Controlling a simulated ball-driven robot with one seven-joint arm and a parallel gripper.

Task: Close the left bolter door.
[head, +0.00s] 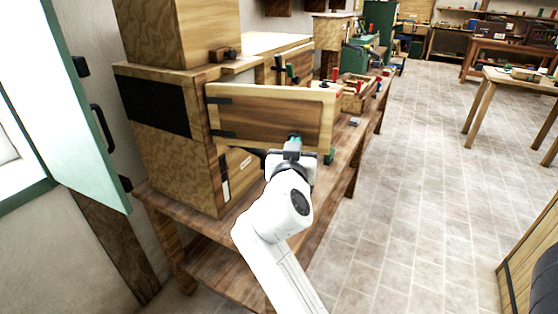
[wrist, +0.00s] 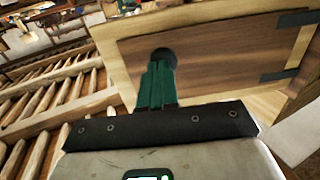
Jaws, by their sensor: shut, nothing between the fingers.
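The bolter door (head: 265,115) is a wooden panel with a paler frame, standing swung open from the wooden bolter cabinet (head: 168,150). Its two black hinges are at its left edge in the head view.
The cabinet stands on a wooden bench (head: 215,270) with a slatted lower part. A wooden box (head: 357,97) and small tools lie farther along it. A pale green window shutter (head: 75,100) hangs open at left.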

